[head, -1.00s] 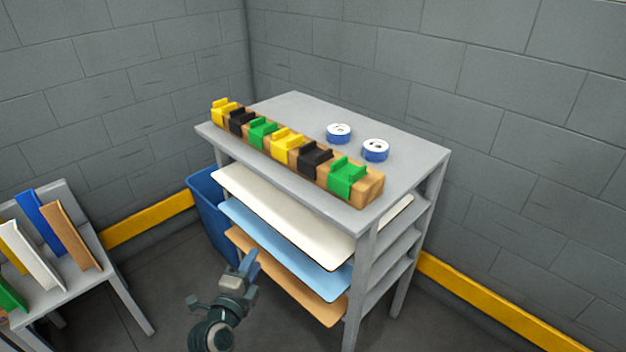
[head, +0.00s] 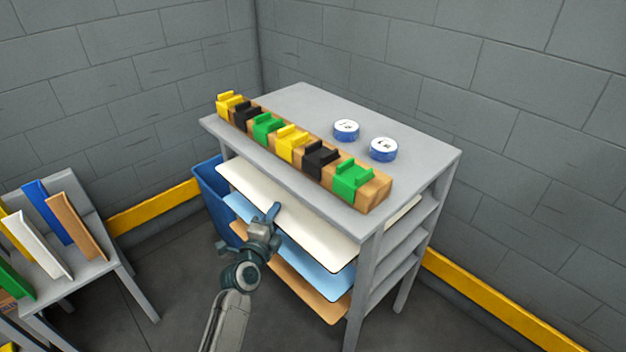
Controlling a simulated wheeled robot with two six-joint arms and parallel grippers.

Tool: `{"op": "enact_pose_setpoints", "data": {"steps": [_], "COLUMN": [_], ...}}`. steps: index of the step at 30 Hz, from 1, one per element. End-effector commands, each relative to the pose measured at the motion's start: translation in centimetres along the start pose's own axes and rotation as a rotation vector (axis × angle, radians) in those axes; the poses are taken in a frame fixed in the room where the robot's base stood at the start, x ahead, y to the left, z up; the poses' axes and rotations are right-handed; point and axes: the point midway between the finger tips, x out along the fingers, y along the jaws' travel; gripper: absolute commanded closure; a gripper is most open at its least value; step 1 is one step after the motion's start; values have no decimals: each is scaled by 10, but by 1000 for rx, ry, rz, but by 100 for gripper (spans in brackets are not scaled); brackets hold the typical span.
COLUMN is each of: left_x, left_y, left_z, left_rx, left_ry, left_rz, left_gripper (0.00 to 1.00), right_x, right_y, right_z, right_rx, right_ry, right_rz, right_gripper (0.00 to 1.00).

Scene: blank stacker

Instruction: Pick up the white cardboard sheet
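The white cardboard sheet (head: 315,223) lies on the upper shelf of the grey rack (head: 420,160), with its front edge sticking out past the shelf. A blue sheet (head: 325,273) lies below it and a brown sheet (head: 318,302) below that. My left gripper (head: 272,213) is in front of the rack, and its tip overlaps the white sheet's front edge in the picture. I cannot tell whether it touches the sheet or whether its fingers are apart. My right gripper is out of view.
A wooden block with yellow, black and green clips (head: 320,158) and two blue-and-white rolls (head: 383,149) sit on the rack top. A blue bin (head: 212,190) stands left of the rack. A grey stand with coloured boards (head: 90,275) is at far left.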

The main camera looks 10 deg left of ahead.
Motion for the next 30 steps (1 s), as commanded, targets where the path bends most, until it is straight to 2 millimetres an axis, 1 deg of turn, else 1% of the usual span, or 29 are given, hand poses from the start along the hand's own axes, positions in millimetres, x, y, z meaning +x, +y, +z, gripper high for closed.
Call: {"op": "enact_pose_setpoints", "data": {"steps": [1,4,11,12,16,26,30], "left_x": [6,13,14,14,14,14,15], "left_y": [0,1,1,1,1,0,-3], "left_z": [0,0,0,0,0,0,2], "left_rx": [0,-1,-1,0,0,0,1], "left_ry": [0,0,0,0,0,-1,-2], "left_rz": [1,0,0,0,0,-1,-1], "left_gripper": [67,67,67,75,100,100,100], "right_x": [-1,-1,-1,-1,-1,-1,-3], "right_y": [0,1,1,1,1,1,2], "right_z": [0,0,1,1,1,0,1], "right_rx": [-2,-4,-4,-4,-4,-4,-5], "right_ry": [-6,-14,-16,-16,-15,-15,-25], "right_rz": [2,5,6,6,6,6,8], "right_gripper": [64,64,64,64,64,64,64]}}
